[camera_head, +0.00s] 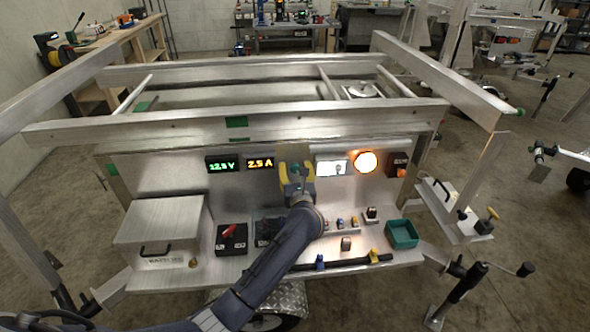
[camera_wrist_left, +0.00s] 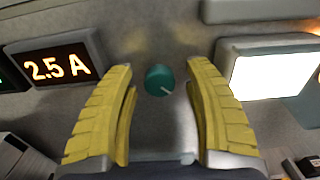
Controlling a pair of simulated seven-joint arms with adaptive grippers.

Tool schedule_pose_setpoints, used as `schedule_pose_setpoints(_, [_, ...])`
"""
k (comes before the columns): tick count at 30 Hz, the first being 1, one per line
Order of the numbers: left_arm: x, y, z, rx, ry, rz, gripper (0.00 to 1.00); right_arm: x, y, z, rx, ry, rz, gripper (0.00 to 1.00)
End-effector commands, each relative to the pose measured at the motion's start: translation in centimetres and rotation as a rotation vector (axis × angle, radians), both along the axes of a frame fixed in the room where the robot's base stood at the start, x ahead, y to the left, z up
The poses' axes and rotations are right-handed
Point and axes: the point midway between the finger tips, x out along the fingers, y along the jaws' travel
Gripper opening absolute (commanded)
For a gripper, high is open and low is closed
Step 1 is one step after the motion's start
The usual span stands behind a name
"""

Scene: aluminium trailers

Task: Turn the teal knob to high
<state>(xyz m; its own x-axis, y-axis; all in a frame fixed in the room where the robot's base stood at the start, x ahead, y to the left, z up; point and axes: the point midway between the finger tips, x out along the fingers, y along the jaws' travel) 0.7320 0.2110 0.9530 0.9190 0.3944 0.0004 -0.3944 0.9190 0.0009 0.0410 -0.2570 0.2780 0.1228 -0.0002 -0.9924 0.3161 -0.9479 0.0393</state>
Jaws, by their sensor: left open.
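The teal knob (camera_wrist_left: 159,80) sits on the metal panel between the 2.5 A display and a lit white panel. A pale pointer mark on it points to the lower right in the left wrist view. My left gripper (camera_wrist_left: 165,85) is open, with a yellow finger on either side of the knob and a gap on both sides. In the head view my left gripper (camera_head: 297,172) is up against the panel, and the knob is mostly hidden behind it. My right gripper is not in either view.
On the panel are a 12.8 V display (camera_head: 222,164), the 2.5 A display (camera_head: 260,163), the white panel (camera_head: 332,168), a glowing round lamp (camera_head: 365,161) and a red switch (camera_head: 398,164). The shelf below holds a metal box (camera_head: 160,228), a red-handled switch (camera_head: 231,238) and a teal tray (camera_head: 402,235).

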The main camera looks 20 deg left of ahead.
Motion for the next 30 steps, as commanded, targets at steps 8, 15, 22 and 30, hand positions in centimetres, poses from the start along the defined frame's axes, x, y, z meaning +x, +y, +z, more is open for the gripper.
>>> schedule_pose_setpoints(8, [0.26, 0.13, 0.02, -0.001, 0.000, 0.000, 0.52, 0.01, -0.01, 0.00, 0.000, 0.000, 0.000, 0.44])
schedule_pose_setpoints(15, [0.24, 0.12, 0.00, -0.001, 0.000, 0.000, 0.39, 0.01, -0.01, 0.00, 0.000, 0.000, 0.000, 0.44])
schedule_pose_setpoints(22, [0.23, 0.12, 0.00, -0.001, 0.000, 0.000, 0.12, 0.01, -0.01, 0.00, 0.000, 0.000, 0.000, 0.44])
schedule_pose_setpoints(30, [0.22, 0.12, -0.08, -0.002, 0.001, 0.000, 0.00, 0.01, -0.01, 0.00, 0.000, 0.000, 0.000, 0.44])
